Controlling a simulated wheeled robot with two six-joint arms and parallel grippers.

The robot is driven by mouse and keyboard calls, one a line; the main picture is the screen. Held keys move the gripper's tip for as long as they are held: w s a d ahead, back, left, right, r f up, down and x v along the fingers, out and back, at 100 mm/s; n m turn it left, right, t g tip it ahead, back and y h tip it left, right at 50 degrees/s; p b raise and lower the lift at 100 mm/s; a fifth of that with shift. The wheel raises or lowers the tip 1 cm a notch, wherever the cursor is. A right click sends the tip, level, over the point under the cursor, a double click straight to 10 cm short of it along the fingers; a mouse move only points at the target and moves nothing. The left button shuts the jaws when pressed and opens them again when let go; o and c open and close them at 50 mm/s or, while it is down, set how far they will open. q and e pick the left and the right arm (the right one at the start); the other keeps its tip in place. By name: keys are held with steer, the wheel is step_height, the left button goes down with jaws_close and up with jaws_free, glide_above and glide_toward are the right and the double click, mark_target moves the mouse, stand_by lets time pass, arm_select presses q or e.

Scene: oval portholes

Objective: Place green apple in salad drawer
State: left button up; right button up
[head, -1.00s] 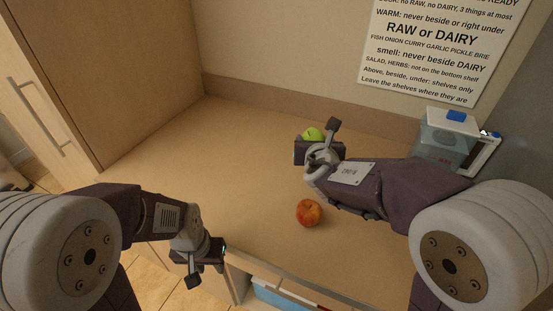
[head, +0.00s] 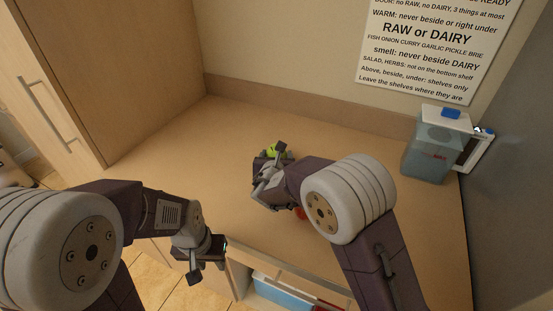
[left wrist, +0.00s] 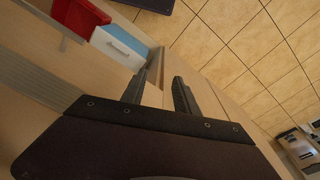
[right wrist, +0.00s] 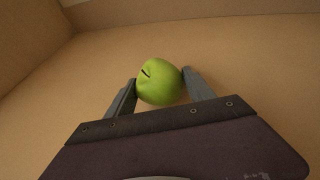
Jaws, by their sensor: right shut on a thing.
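A green apple (right wrist: 158,82) sits between the two fingers of my right gripper (right wrist: 160,88) in the right wrist view, with a finger against each side. In the head view the green apple (head: 279,151) shows just beyond my right gripper (head: 272,163), over the wooden counter, partly hidden by it. My left gripper (head: 206,258) hangs in front of the counter's edge. In the left wrist view its fingers (left wrist: 158,92) are apart with nothing between them. I cannot make out a drawer marked as the salad drawer.
A red apple (head: 299,213) lies on the counter (head: 200,140), mostly hidden behind my right arm. A clear container with a blue button (head: 432,145) stands at the back right. Below the edge are a blue-and-white bin (left wrist: 118,45) and a red one (left wrist: 82,18). A rules sign (head: 430,45) hangs behind.

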steer(key=shift+f, duration=0.35)
steer(key=shift+f, duration=0.2)
steer(key=o, duration=1.5)
steer(key=shift+r, duration=0.1)
steer(key=shift+r, duration=0.1)
